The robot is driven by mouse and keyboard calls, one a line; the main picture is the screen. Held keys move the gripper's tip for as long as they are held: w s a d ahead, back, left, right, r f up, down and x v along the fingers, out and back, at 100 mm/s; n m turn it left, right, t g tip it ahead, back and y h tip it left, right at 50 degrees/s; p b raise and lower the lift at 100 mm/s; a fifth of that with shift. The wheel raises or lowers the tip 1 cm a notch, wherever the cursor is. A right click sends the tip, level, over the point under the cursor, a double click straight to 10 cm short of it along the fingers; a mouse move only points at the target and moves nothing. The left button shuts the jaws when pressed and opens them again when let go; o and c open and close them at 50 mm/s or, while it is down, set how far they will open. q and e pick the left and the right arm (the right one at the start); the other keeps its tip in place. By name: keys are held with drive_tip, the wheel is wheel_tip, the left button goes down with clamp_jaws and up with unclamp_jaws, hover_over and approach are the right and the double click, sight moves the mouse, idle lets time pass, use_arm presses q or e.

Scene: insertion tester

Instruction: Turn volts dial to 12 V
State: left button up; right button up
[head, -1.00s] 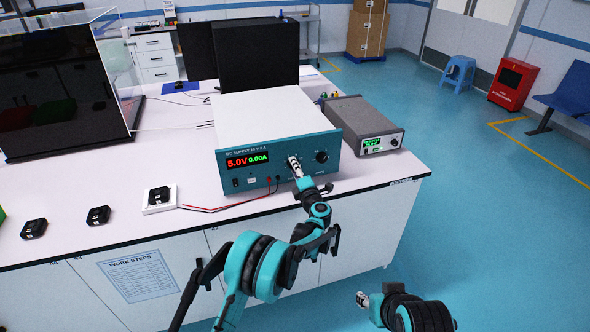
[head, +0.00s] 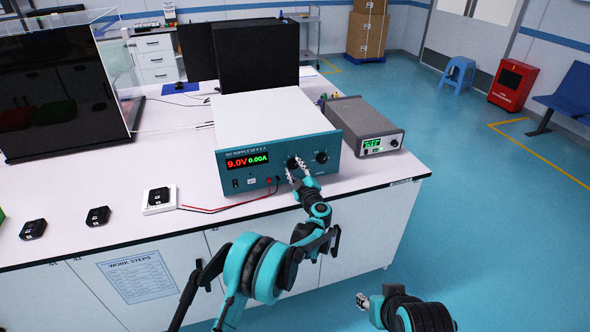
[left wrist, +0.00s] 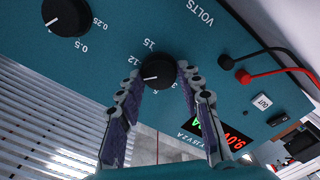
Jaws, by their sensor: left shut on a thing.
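The power supply (head: 270,145) stands on the bench, and its display (head: 247,162) reads 9.0 V and 0.00 A. The black volts dial (left wrist: 158,71) is in the middle of the left wrist view, with 12 and 15 printed around it. Its white pointer line points left and slightly down, below the 12. My left gripper (head: 296,168) has its fingers on both sides of the dial, and it also shows in the left wrist view (left wrist: 160,80). My right gripper (head: 362,300) hangs low, away from the bench; its finger gap is unclear.
A second black dial (left wrist: 66,15), marked 0.25 and 0.5, sits close by on the panel. Red and black leads (left wrist: 275,65) plug into the panel. A grey instrument (head: 362,127) stands to the right. Black modules (head: 97,216) lie on the bench at left.

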use_arm(q)
drive_tip(key=m, duration=0.5)
drive_tip(key=shift+m, duration=0.4)
idle(0.4)
drive_tip(key=o, duration=1.2)
drive_tip(key=shift+c, duration=0.2)
drive_tip(key=v, duration=1.2)
